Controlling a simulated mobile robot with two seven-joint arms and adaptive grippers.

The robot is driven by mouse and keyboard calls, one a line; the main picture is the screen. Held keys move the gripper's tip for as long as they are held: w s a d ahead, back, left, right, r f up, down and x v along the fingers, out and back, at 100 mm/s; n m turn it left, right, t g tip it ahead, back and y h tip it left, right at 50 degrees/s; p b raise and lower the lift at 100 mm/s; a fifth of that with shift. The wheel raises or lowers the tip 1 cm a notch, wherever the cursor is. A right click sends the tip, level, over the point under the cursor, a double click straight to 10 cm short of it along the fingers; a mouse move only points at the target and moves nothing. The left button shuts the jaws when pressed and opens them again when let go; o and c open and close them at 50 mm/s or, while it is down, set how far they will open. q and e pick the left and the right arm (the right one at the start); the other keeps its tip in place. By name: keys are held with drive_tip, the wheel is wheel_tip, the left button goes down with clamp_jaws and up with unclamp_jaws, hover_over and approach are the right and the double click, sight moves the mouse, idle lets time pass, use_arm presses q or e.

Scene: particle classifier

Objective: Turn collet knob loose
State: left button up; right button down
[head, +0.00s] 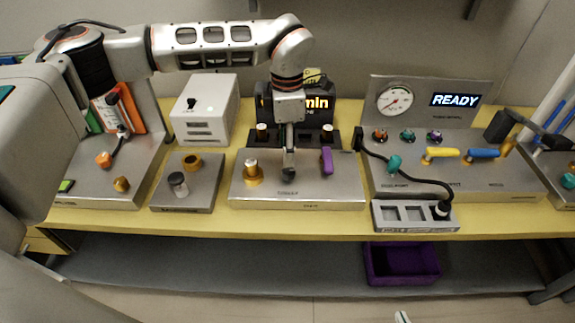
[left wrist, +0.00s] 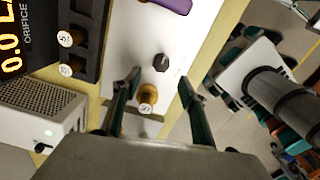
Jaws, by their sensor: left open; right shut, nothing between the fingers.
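A small dark knob (left wrist: 161,60) stands on the light metal panel (head: 335,190) in the middle of the bench; a label lies in front of it, too small to read surely. In the head view my left gripper (head: 289,165) points down over this knob and mostly hides it. In the left wrist view my left gripper (left wrist: 158,80) is open and empty, with the knob showing between and just past its fingertips. Contact cannot be told. A brass post (head: 252,172) with a pale top stands left of the gripper. My right gripper does not clearly show.
A purple lever (head: 327,160) stands close right of the left gripper. A black display unit (head: 290,103) is behind. A brass and grey fixture plate (head: 207,190) lies left. A grey slotted tray (head: 385,222) and the READY console (head: 460,125) stand right. A purple bin (head: 402,275) is below.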

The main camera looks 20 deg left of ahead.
sight(287, 171)
use_arm(q)
drive_tip(key=shift+f, duration=3.6)
drive_tip(key=c, duration=1.1)
